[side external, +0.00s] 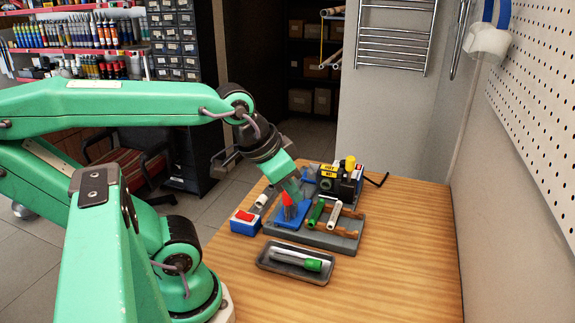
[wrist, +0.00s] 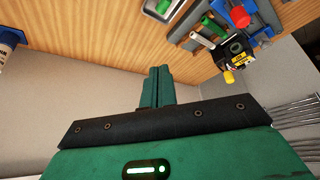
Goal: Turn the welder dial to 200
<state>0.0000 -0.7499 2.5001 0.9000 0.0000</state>
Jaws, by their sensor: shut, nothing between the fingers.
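The welder (side external: 344,183) is a small black unit with yellow labels and a yellow knob (side external: 350,162), at the back of the bench. It also shows in the wrist view (wrist: 235,52), with the yellow knob (wrist: 229,77) at its near end. I cannot make out which part is the dial, its marks or its setting.
The red cone (side external: 288,200) stands on a blue base (side external: 290,221). Green and white pipes (side external: 315,213) lie on a grey rack (side external: 345,240). A grey tray (side external: 262,262) holds a green-ended tool. A red-and-blue box (side external: 244,222) stands left. The front right of the wooden bench (side external: 400,270) is clear.

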